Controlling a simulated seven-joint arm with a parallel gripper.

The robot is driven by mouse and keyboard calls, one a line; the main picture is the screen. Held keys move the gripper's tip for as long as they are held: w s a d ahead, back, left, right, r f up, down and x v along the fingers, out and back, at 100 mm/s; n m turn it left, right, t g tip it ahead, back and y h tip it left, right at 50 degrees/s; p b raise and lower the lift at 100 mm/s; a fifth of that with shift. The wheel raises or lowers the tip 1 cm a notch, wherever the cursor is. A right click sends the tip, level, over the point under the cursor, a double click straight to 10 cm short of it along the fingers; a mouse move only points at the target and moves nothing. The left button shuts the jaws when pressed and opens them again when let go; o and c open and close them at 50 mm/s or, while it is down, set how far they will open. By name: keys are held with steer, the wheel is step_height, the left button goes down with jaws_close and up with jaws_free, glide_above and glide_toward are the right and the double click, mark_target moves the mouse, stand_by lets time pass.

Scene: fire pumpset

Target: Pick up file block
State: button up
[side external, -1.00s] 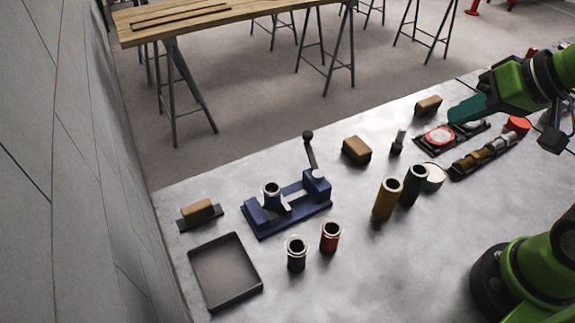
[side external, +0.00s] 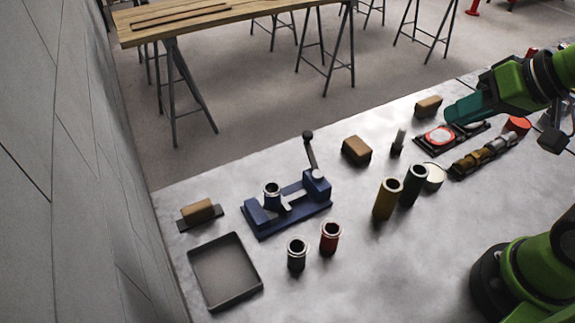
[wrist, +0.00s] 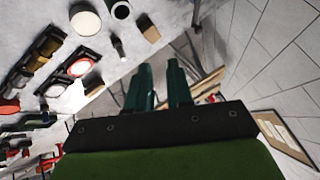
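Brown blocks lie on the grey table; I cannot tell which is the file block. One (side external: 428,106) is near the table's back edge, just left of my gripper. A second (side external: 356,150) is right of the blue press and likely also shows in the wrist view (wrist: 151,33). A third (side external: 197,211) rests on a dark plate at the left. My gripper (side external: 449,113) is in the air at the upper right. In the wrist view its two teal fingers (wrist: 160,70) are apart, with nothing seen held between them.
A blue lever press (side external: 290,205) stands mid-table, with an empty dark tray (side external: 258,290) in front. Small cups, a yellow cylinder (side external: 386,200) and a green cylinder (side external: 413,187) stand upright. A red-disc tray (side external: 430,147) lies below my gripper. Bare table lies in front.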

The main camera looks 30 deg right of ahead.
steer(key=o, duration=0.6)
steer(key=shift+c, duration=0.2)
steer(key=shift+f, duration=0.1)
steer(key=n+g+y, duration=0.5)
steer(key=n+g, duration=0.2)
steer(key=n, duration=1.5)
glide_toward(198, 206)
steer(key=x, duration=0.4)
steer(key=shift+s+a+f, duration=0.1)
steer(key=shift+s+a, duration=0.05)
steer(key=shift+a, duration=0.05)
steer(key=shift+x, duration=3.15)
